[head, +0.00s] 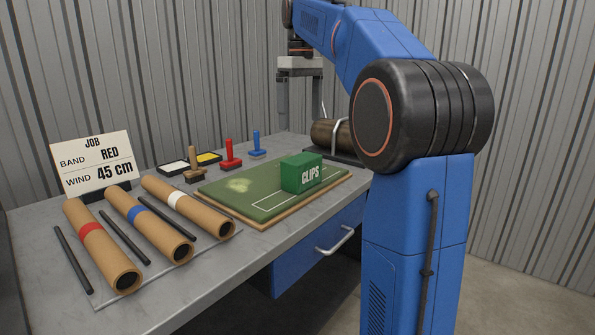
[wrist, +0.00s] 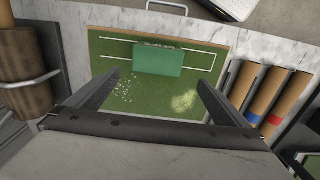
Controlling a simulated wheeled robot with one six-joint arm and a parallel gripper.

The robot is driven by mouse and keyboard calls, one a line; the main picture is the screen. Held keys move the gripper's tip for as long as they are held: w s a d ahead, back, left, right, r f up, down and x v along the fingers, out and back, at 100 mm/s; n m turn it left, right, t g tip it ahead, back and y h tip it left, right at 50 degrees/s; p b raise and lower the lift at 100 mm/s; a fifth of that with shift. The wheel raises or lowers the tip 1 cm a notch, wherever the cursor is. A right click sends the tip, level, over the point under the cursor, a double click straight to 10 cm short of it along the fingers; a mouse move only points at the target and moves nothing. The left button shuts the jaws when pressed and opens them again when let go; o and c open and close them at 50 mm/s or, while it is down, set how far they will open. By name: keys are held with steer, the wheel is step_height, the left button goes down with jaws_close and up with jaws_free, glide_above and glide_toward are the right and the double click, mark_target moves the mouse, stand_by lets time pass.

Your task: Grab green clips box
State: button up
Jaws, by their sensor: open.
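The green clips box (head: 301,173), with white "CLIPS" lettering, stands on the green turf board (head: 262,204) on the grey bench. The box also shows in the wrist view (wrist: 158,60), at the far part of the board. My gripper (wrist: 153,84) is open and empty in the wrist view, its two fingers spread over the board. The box lies beyond the fingertips and between their lines, apart from them.
Cardboard tubes with red (head: 103,245), blue (head: 150,226) and white (head: 188,207) bands lie left of the board. Stamps, including a red one (head: 229,154), stand behind it. A dark roll (head: 330,132) in a metal holder lies at the back right. A job sign (head: 92,162) stands at left.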

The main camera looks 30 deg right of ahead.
mark_target(301, 157)
steer(key=f, duration=1.1)
steer(key=shift+w+d+f, duration=0.25)
steer(key=shift+w, duration=0.1)
steer(key=shift+s+f, duration=0.15)
steer(key=shift+f, duration=1.25)
steer(key=shift+s+f, duration=0.1)
steer(key=shift+f, duration=1.25)
steer(key=shift+c, duration=0.3)
steer(key=c, duration=0.9)
